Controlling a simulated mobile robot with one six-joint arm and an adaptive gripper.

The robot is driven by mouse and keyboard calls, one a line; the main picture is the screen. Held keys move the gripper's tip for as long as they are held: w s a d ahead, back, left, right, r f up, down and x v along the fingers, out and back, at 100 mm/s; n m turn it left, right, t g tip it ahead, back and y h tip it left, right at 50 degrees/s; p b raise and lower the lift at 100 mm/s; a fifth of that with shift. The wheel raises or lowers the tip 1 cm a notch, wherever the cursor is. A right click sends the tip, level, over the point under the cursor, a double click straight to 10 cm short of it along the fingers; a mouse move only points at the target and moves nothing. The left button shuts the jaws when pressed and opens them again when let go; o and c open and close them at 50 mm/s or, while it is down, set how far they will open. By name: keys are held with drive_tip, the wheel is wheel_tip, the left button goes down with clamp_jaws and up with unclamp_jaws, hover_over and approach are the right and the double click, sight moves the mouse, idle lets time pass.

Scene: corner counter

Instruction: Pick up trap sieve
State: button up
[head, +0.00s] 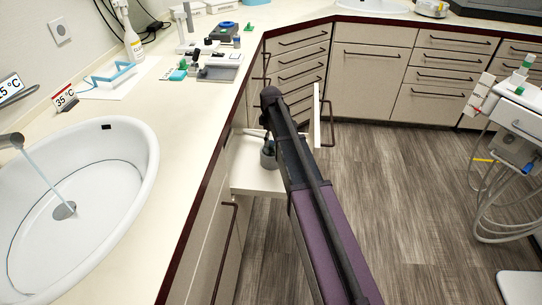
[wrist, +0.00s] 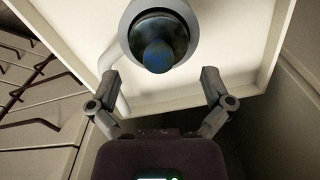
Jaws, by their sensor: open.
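A round piece with a pale grey rim and a dark, blue-tinged rounded middle (wrist: 155,42) shows at the top of the wrist view. It appears to be the trap sieve. A pale curved bar runs down from its left side. It is over or in a white, rimmed pulled-out drawer (wrist: 262,42), which also shows in the head view (head: 256,180). My gripper (wrist: 161,80) is open and empty, its fingertips apart just below the round piece in the picture. In the head view a small grey form stands at the drawer, partly behind my arm; I cannot tell what it is.
The counter edge (head: 207,185) runs along the drawer's left, with a sink (head: 110,190) on it. A white upright panel with a dark handle (head: 325,118) stands right of my arm. A cart with hoses (head: 512,120) is at the far right. The floor between is clear.

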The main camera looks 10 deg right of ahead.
drive_tip(key=shift+d+f+b, duration=0.15)
drive_tip(key=shift+f+b, duration=2.35)
drive_tip(key=shift+f, duration=0.1)
drive_tip(key=c, duration=0.9)
drive_tip(key=shift+o, duration=0.2)
drive_tip(key=shift+r, duration=0.15)
wheel_tip(320, 180, up, 10)
drive_tip(key=p, duration=1)
wheel_tip(320, 180, up, 33)
drive_tip(key=p, duration=3.3)
drive_tip(key=shift+s+f, duration=0.1)
drive_tip(key=shift+f, duration=0.1)
